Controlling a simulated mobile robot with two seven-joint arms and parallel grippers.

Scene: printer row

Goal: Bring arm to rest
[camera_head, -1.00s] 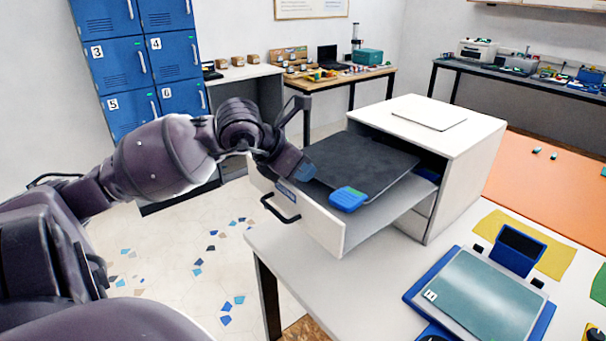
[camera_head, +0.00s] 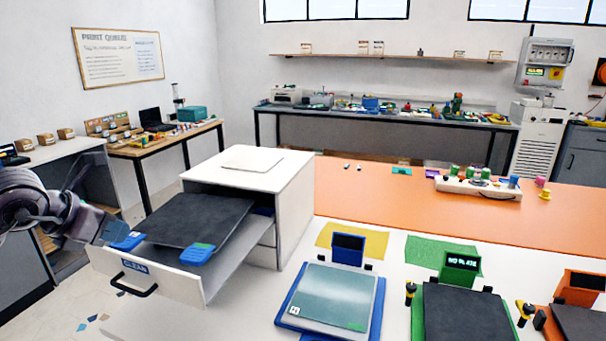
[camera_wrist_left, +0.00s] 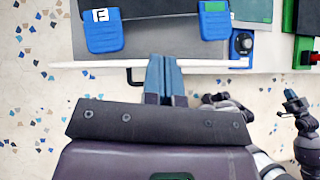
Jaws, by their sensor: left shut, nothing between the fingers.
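My left gripper (camera_head: 112,230) is at the left of the head view, just left of the open drawer (camera_head: 150,283). Its bluish fingers are shut and empty; they also show in the left wrist view (camera_wrist_left: 164,78), overlapping the drawer's front edge. I cannot tell whether they touch it. The left arm is bent and partly cut off by the frame. In the drawer lies a dark plate (camera_head: 195,220) with two blue tabs (camera_head: 198,253). A dark part with a bluish tip (camera_wrist_left: 290,95), perhaps my right gripper, shows at the wrist view's right; its jaws are unclear.
The white cabinet (camera_head: 293,215) stands behind the drawer. A blue-framed printer (camera_head: 330,297) and dark-bedded printers (camera_head: 465,318) stand to the right on the white table. A side table (camera_head: 165,147) stands back left. Speckled floor (camera_wrist_left: 35,100) is open before the drawer.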

